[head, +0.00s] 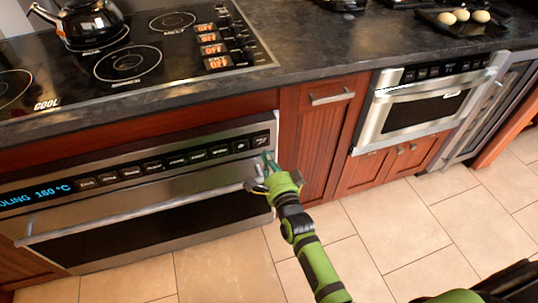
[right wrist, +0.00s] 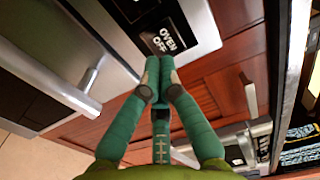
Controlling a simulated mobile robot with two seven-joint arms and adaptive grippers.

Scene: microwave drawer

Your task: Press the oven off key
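The oven off key (head: 261,140) is the rightmost black key on the oven's control strip. My right gripper (head: 268,163) is at the right end of the oven front, just below the key in the picture. My left gripper is not in view.
The oven (head: 110,228) has a long bar handle (head: 130,213) below the keys. Its display (head: 40,194) reads "…OLING 160 °C". A cooktop with a kettle (head: 92,24) is above. A microwave drawer (head: 420,103) is at the right. The tiled floor is clear.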

